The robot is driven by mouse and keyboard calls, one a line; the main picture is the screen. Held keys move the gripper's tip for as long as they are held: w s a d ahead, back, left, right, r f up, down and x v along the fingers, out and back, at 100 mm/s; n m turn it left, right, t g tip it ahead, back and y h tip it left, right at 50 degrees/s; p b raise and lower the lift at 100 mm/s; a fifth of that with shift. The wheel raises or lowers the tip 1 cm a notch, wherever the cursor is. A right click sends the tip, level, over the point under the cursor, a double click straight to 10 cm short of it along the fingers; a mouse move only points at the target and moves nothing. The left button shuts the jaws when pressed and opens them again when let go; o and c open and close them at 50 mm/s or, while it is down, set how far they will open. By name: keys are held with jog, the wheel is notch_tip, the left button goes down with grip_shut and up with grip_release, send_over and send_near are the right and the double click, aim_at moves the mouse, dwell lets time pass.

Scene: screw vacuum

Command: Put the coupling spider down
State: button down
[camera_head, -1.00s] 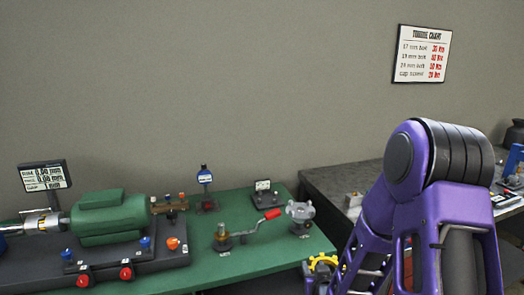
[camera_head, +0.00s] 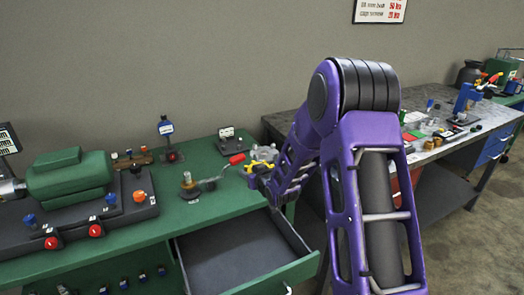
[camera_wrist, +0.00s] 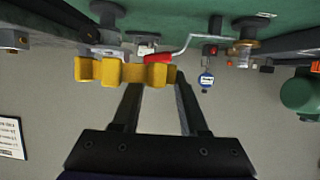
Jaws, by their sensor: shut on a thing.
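The coupling spider is a yellow lobed piece. It shows in the wrist view (camera_wrist: 125,72) across the tips of my gripper (camera_wrist: 157,85) and in the head view (camera_head: 260,167) at the end of my purple arm. My gripper is shut on it and holds it near the right end of the green bench (camera_head: 190,212). In the head view it overlaps a grey metal hub (camera_head: 264,153) behind it. I cannot tell the gap between the spider and the bench top. Part of the gripper is hidden behind my arm in the head view.
An open, empty-looking drawer (camera_head: 235,250) juts from the green bench below the spider. A red-handled crank (camera_head: 236,159) stands close to its left. A green motor (camera_head: 68,178) is farther left. A grey bench (camera_head: 440,150) with many parts stands at the right.

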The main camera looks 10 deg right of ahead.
jog(key=w+d+r, duration=0.2)
jog(key=w+r, duration=0.2)
jog(key=w, duration=0.3)
jog(key=w+d+r, duration=0.2)
jog(key=w+r, duration=0.2)
jog(key=w, duration=0.4)
jog(key=shift+w, duration=0.15)
notch_tip(320, 180, down, 10)
jog(key=shift+a+r+b, duration=0.1)
jog(key=shift+r+b, duration=0.05)
jog(key=shift+b, duration=1.1)
jog(key=shift+c, duration=2.2)
grip_release()
jog(key=shift+r, duration=0.1)
